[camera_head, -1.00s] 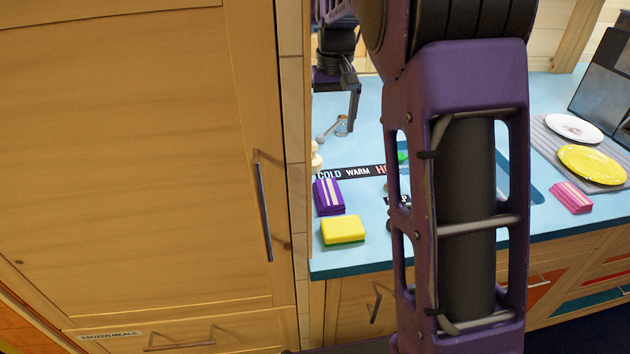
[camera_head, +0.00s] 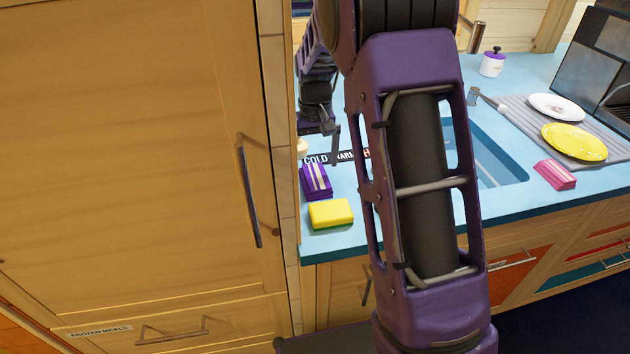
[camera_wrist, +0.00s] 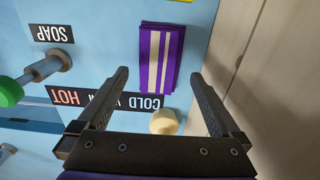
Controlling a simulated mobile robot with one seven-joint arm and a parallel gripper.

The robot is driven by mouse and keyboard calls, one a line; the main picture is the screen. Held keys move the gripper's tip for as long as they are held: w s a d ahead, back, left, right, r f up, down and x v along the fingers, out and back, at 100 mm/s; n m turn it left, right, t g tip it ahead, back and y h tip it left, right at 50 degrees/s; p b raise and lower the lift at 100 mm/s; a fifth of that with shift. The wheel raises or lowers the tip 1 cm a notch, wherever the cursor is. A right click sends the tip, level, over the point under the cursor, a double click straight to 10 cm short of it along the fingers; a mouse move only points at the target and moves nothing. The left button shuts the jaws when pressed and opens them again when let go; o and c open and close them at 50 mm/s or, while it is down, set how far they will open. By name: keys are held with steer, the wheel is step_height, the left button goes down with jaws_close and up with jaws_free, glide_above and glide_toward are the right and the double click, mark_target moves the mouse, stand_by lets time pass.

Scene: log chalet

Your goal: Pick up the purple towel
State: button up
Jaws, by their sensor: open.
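The purple towel (camera_head: 316,181) lies folded on the blue counter, with pale stripes across it. It also shows in the wrist view (camera_wrist: 160,60), ahead of the fingertips and roughly between their lines. My gripper (camera_wrist: 160,82) is open and empty, with a finger on each side and the towel a little beyond them. In the head view my gripper (camera_head: 335,148) hangs above the counter just behind the towel. The two are apart, and part of the gripper is hidden by my arm.
A yellow sponge (camera_head: 331,214) lies in front of the towel. A tall wooden cabinet (camera_head: 130,150) stands close on the left. A pale round knob (camera_wrist: 163,122) sits near the gripper. The sink (camera_head: 490,160), a pink towel (camera_head: 555,174) and a yellow plate (camera_head: 574,142) are on the right.

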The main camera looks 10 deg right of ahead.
mark_target(315, 176)
step_height(315, 176, down, 4)
steer(key=shift+f, duration=0.15)
steer(key=c, duration=1.1)
